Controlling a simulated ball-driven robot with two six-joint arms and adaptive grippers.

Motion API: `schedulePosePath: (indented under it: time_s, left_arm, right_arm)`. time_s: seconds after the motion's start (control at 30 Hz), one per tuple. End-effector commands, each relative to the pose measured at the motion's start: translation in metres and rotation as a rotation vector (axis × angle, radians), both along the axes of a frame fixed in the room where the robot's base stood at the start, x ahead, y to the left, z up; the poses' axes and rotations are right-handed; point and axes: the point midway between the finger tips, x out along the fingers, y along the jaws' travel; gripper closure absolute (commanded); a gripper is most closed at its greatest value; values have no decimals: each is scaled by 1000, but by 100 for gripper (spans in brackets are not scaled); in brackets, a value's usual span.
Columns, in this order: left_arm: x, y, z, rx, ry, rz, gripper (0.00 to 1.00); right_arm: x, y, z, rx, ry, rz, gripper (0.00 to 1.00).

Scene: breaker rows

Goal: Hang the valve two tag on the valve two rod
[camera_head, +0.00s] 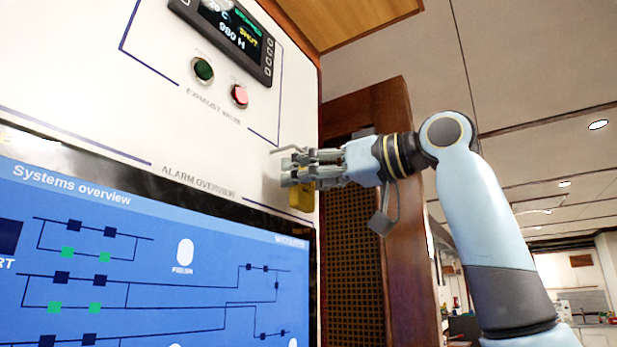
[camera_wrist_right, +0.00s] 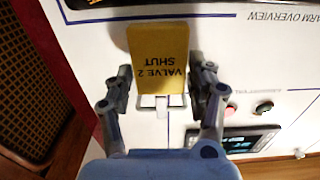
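The yellow valve two tag (camera_wrist_right: 157,50) reads "VALVE 2 SHUT", upside down in the right wrist view, and lies against the white panel. A pale wire loop (camera_wrist_right: 146,101) shows at its lettered top end. In the head view the tag (camera_head: 302,198) hangs just below my right gripper (camera_head: 290,168) at the panel's right edge. The right gripper's fingers stand apart on either side of the tag, with a gap to its right edge. A thin pale bar (camera_head: 287,149) shows by the fingertips; I cannot tell whether it is the rod. My left gripper is out of view.
The white panel (camera_head: 150,110) carries a blue systems screen (camera_head: 150,260), a green button (camera_head: 203,70), a red button (camera_head: 240,95) and a small display (camera_head: 235,30). A brown wooden post with a dark woven grille (camera_head: 350,260) stands right of the panel.

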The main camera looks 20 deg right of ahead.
Motion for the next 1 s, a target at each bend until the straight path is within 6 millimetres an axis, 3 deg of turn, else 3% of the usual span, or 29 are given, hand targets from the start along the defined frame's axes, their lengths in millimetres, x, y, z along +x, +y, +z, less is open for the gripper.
schedulePosePath:
  time_s: [0.1,0.47,1.0]
  left_arm:
    - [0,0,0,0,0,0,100]
    - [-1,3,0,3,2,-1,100]
    - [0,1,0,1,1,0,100]
  right_arm:
    - [0,0,0,0,0,0,27]
    - [-4,-5,0,-2,-1,-3,27]
    - [-74,-60,-1,-7,1,-6,27]
